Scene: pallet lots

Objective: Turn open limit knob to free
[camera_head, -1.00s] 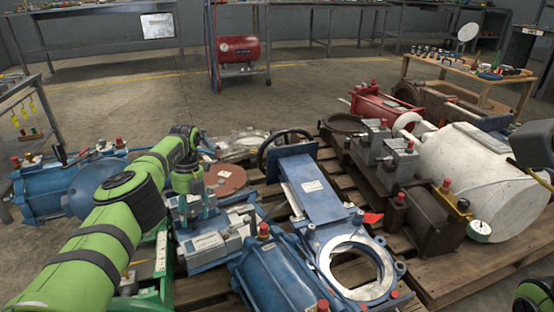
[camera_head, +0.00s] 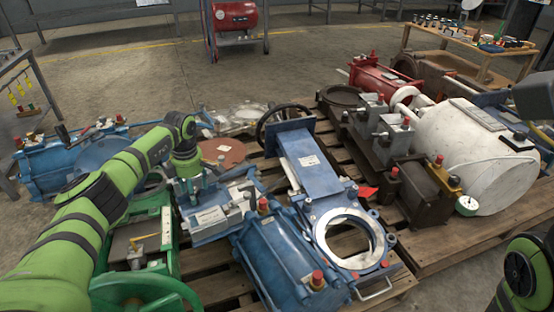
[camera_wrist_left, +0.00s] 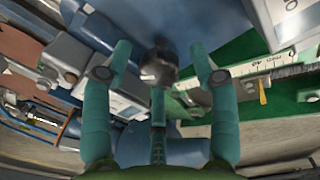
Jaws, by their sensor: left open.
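My left gripper (camera_head: 190,197) points down over a grey-blue actuator block (camera_head: 211,218) on the pallet in the head view. In the head view the fingers and wrist hide the knob. My right arm shows at the lower right edge, but its gripper is out of view.
A green valve with a handwheel (camera_head: 150,293) stands beneath and beside my left arm. A blue cylinder (camera_head: 282,262) and a blue gate valve (camera_head: 318,185) lie close to the right of the block. A white tank (camera_head: 470,150) is farther right.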

